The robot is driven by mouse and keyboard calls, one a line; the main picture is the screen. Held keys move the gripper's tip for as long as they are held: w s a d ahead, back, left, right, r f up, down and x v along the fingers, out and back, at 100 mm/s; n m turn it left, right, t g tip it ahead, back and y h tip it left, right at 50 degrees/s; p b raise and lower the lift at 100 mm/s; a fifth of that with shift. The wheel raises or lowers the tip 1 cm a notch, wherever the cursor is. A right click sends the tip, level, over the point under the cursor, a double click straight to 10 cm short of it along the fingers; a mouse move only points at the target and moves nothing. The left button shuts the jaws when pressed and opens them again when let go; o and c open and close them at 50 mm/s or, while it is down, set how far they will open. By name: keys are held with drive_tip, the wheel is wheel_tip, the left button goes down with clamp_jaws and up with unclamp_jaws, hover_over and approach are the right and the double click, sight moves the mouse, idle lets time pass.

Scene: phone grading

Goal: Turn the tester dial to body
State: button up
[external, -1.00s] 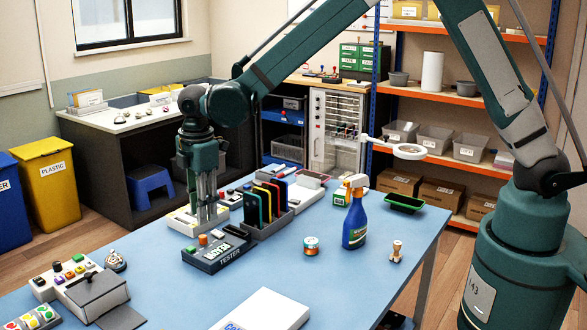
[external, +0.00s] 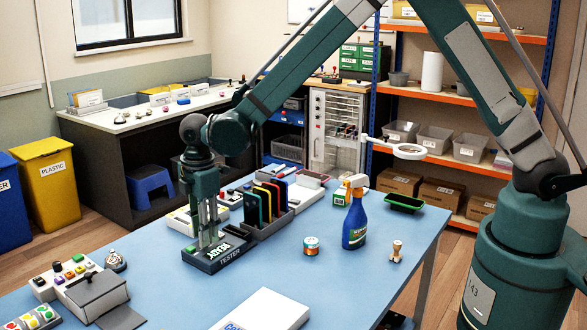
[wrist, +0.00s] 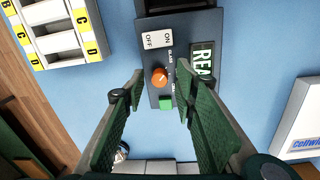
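The tester (external: 217,252) is a dark box lying flat on the blue table, with a lit display reading "READY" in part. In the wrist view the tester (wrist: 186,21) shows an orange dial (wrist: 159,77), an ON/OFF switch (wrist: 157,39) and a green button (wrist: 166,103). Small labels sit beside the dial; most are too small to read. My gripper (external: 208,246) points down over the tester. In the wrist view its fingers (wrist: 159,84) are spread, with the dial between and beyond them, touching neither. The dial is hidden behind my gripper in the external view.
A rack of upright phones (external: 264,222) stands close beside the tester. A lettered tray (wrist: 57,32) lies to the left in the wrist view, and a white box (wrist: 301,120) to the right. A blue spray bottle (external: 355,220) and a small jar (external: 311,246) stand farther right.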

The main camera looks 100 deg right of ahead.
drive_tip(key=shift+f, duration=0.2)
drive_tip(key=shift+c, duration=0.7)
drive_tip(key=c, duration=0.8)
drive_tip(key=shift+m, duration=0.4)
drive_tip(key=m+b, duration=0.2)
drive_tip(key=m, duration=0.2)
drive_tip(key=shift+f, duration=0.1)
drive_tip(key=shift+w+m+b, duration=0.1)
drive_tip(key=shift+m+b, duration=0.4)
drive_tip(key=shift+m, duration=1.5)
